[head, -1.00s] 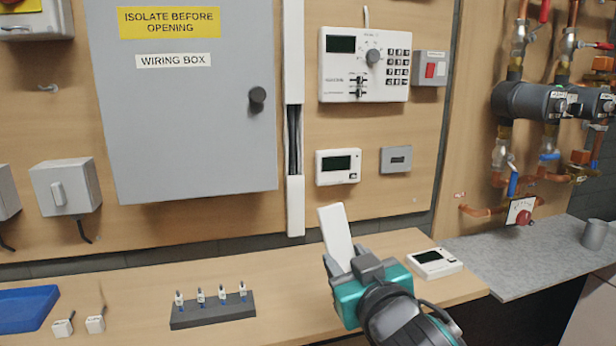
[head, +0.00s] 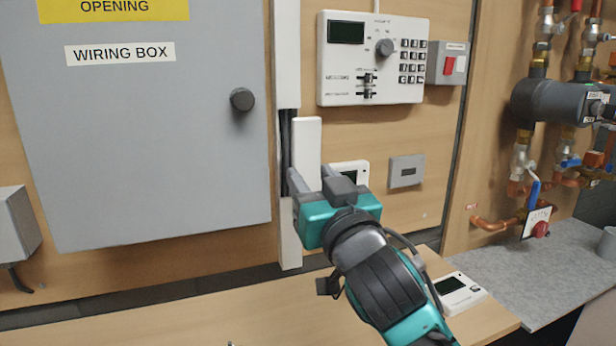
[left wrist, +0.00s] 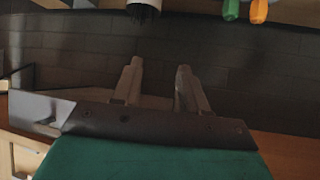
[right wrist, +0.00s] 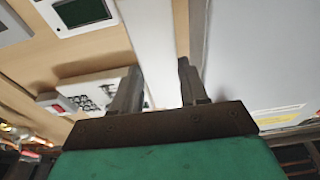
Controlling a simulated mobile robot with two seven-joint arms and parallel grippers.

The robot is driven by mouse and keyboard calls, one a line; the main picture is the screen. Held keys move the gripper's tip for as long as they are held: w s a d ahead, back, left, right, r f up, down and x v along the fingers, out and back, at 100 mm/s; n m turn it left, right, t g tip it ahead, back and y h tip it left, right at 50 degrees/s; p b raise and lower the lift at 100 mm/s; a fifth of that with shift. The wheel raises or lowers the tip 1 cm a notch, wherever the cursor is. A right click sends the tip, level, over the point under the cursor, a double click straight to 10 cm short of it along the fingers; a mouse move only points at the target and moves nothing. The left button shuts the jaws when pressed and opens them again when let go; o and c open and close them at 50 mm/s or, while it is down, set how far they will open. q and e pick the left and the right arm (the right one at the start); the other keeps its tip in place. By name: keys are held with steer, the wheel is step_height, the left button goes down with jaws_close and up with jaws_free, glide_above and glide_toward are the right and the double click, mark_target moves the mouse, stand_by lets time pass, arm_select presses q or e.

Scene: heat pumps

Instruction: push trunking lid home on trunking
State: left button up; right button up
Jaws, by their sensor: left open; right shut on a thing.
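The white trunking (head: 288,55) runs upright on the board beside the wiring box. Dark cables (head: 285,140) show in its open gap between the upper and lower covered lengths. My right gripper (head: 312,182) is shut on the lower part of the white trunking lid (head: 307,143). The lid is upright, just right of the gap and partly over it in the picture; I cannot tell whether it touches the trunking. A white strip (right wrist: 152,40) shows between the right fingers in the right wrist view. My left gripper (left wrist: 157,88) is open and empty in the left wrist view, away from the trunking.
The grey wiring box (head: 150,150) with its knob (head: 242,99) stands left of the trunking. A white controller (head: 350,85), a partly hidden thermostat (head: 352,172) and a grey plate (head: 406,171) are to the right. A white unit (head: 455,295) lies on the bench below.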

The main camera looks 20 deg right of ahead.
mark_target(308, 179)
steer(key=shift+w, duration=0.5)
steer(key=w, duration=0.3)
steer(key=shift+w+b, duration=0.2)
steer(key=shift+b, duration=0.15)
arm_select(q)
steer(key=shift+s+f, duration=0.2)
steer(key=shift+f, duration=0.15)
arm_select(e)
steer(key=w, duration=0.2)
steer(key=shift+w+a, duration=0.1)
steer(key=shift+w, duration=0.2)
arm_select(q)
steer(key=shift+s, duration=0.2)
steer(key=shift+w+r+p, duration=0.2)
steer(key=shift+r+p, duration=0.25)
steer(key=shift+p, duration=0.05)
arm_select(e)
steer(key=shift+w, duration=0.45)
steer(key=shift+w, duration=0.25)
stand_by(0.4)
